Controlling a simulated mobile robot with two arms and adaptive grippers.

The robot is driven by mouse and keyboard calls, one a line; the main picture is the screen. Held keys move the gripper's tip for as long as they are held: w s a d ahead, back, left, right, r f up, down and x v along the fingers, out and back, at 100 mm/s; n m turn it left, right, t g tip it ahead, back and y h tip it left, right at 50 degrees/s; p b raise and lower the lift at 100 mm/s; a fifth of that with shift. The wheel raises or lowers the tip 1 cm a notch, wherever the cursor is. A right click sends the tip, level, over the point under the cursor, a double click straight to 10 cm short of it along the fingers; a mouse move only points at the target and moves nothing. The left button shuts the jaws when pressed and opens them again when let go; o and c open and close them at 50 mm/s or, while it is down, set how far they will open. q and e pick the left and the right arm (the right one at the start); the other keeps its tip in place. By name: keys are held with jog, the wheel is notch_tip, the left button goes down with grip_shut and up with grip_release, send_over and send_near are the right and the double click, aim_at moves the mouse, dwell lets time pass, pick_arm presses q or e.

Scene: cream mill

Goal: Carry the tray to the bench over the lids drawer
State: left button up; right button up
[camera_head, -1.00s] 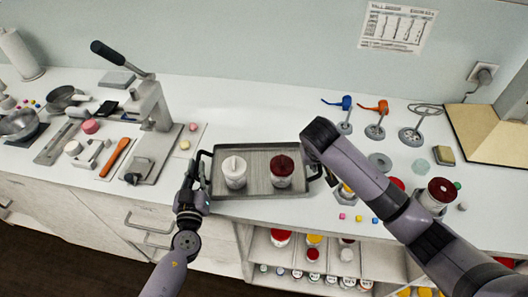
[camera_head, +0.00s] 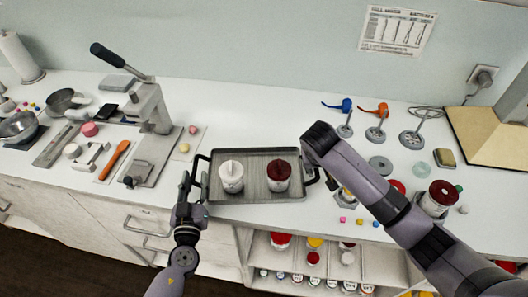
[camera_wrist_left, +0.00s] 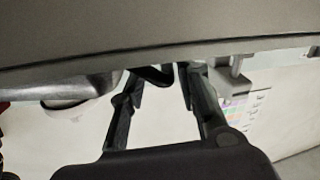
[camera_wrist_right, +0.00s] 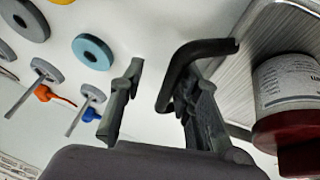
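The grey tray (camera_head: 253,196) with black handles lies on the white bench. It bears a white jar (camera_head: 231,178) and a jar with a dark red lid (camera_head: 278,177). My left gripper (camera_head: 187,178) is at the tray's left handle; in the left wrist view its fingers (camera_wrist_left: 158,82) stand apart, with a dark part of the handle between the tips. My right gripper (camera_head: 330,182) is at the right handle, partly hidden by its arm. In the right wrist view its fingers (camera_wrist_right: 158,85) are apart around the black handle (camera_wrist_right: 192,58). Which drawer holds lids cannot be told.
A lever press (camera_head: 153,115) stands left of the tray. Below are a drawer handle (camera_head: 145,230) and an open shelf with jars (camera_head: 313,257). The bench behind the tray is clear.

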jog(key=shift+s+a+r, duration=0.1)
jog(key=shift+r, duration=0.1)
jog(key=v, duration=1)
pick_arm(q)
jog(key=s, duration=0.9)
jog(key=shift+s+a, duration=0.2)
pick_arm(e)
jog(key=shift+v, duration=0.85)
pick_arm(q)
jog(key=shift+a, duration=0.1)
pick_arm(e)
jog(key=shift+s, duration=0.1)
